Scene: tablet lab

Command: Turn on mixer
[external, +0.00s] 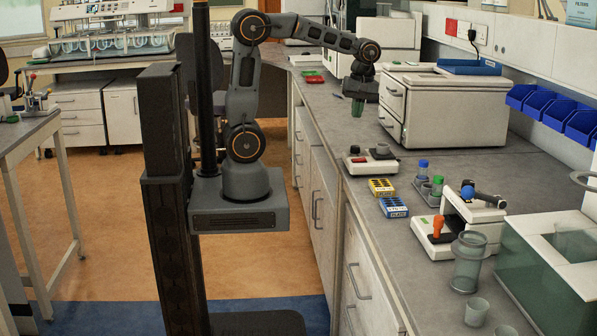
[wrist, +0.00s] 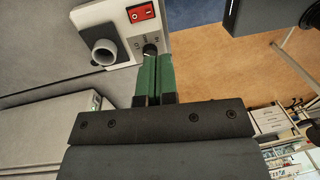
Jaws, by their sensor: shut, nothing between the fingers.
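The mixer, a small white device (external: 362,168), stands near the front edge of the grey bench in the external view. In the wrist view its white top (wrist: 84,18) carries a red rocker switch (wrist: 141,13), a small dark knob (wrist: 150,49) and a grey cup-like ring (wrist: 103,52). My gripper (external: 357,115) is above the bench, apart from the mixer in the external view. Its green fingers (wrist: 152,58) are together with nothing between them. In the wrist view the fingertips lie just in front of the knob and partly hide it; contact cannot be told.
A large white machine (external: 455,115) stands right of my gripper. Bare bench surrounds the mixer's left end.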

